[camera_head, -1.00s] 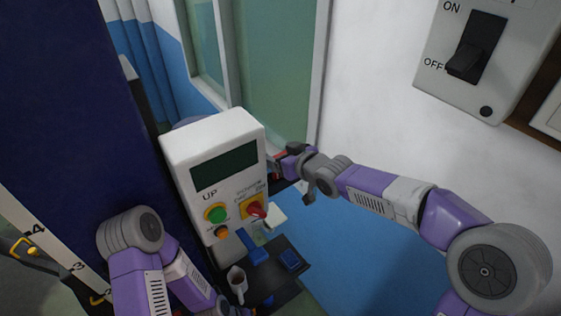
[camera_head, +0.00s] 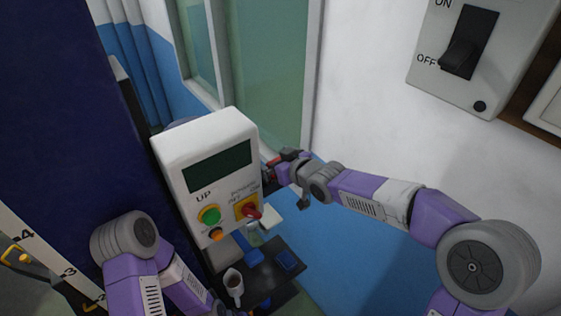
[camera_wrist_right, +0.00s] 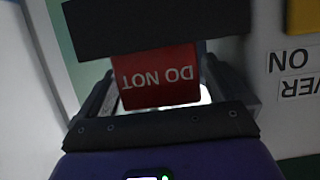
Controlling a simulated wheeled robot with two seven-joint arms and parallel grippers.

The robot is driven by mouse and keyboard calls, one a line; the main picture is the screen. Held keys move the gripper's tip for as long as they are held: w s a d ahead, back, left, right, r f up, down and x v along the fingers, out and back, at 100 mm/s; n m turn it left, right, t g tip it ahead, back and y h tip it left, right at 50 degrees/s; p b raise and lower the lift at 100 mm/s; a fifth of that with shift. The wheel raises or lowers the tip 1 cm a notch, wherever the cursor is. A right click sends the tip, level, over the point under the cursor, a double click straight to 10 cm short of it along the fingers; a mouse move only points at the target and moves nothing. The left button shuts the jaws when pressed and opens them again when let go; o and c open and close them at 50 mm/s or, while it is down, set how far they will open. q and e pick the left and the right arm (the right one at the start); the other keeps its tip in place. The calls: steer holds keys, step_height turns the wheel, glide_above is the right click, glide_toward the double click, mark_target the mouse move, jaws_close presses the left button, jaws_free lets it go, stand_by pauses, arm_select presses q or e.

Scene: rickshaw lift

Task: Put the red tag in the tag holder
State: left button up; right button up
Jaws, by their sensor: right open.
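The red tag (camera_wrist_right: 158,78), with "DO NOT" upside down in white letters, shows in the right wrist view between the two dark jaws of my right gripper (camera_wrist_right: 158,74). The jaws stand apart above and below it; the far one covers its upper part. In the head view my right gripper (camera_head: 284,161) is beside the right side of the white control box (camera_head: 203,145), with a bit of red at it. I cannot make out the tag holder for sure in either view. My left arm comes in at the lower left, and its gripper does not show clearly.
The control box has a green button (camera_head: 209,215), an orange button (camera_head: 216,235) and a red knob (camera_head: 252,211). A switch box (camera_head: 448,75) is on the white wall at right.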

steer(key=shift+s+d+r, duration=0.1)
steer(key=shift+r, duration=0.2)
steer(key=p+v, duration=0.3)
steer(key=v, duration=0.8)
steer(key=shift+s+d+p, duration=0.15)
steer(key=shift+s+p, duration=0.1)
steer(key=shift+p, duration=0.05)
steer(key=shift+r, duration=0.1)
